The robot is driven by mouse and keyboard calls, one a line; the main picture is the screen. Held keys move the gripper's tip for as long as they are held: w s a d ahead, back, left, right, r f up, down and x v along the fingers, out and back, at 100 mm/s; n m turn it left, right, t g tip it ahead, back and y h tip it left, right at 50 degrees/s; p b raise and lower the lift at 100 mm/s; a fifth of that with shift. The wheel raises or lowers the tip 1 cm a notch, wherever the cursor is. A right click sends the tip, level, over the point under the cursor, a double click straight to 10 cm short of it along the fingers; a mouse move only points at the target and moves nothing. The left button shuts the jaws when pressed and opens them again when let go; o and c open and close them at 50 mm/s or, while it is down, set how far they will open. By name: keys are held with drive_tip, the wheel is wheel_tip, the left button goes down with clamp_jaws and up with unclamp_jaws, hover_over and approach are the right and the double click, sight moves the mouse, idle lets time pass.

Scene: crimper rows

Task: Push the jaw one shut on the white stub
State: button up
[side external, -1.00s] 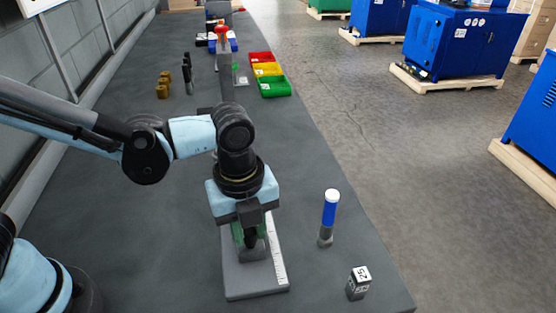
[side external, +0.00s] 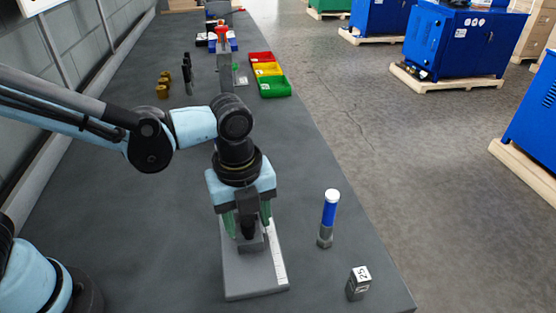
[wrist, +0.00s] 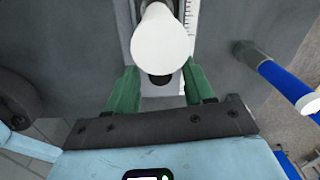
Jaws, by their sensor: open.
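A grey crimper base plate (side external: 250,280) with a white scale strip lies on the bench below my gripper (side external: 248,230). A grey block (side external: 252,244) stands on it under the fingers. The wrist view shows the round white end of the stub (wrist: 162,42) above the plate, just past the fingertips. My gripper (wrist: 160,72) is open, its green fingers apart to the left and right of the line of the stub, holding nothing. In the side view my gripper hides the stub. I cannot tell which part is jaw one.
A blue-handled, white-capped tool (side external: 329,215) stands upright right of the plate; its handle shows in the wrist view (wrist: 285,80). A dark block marked 25 (side external: 358,284) sits near the bench edge. Red, yellow and green bins (side external: 270,74) and brass pieces (side external: 163,85) lie farther back.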

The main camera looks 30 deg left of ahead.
wheel_tip(320, 180, up, 12)
drive_tip(key=shift+s, duration=0.15)
idle(0.4)
drive_tip(key=shift+a+f, duration=0.1)
drive_tip(key=shift+a, duration=0.1)
idle(0.9)
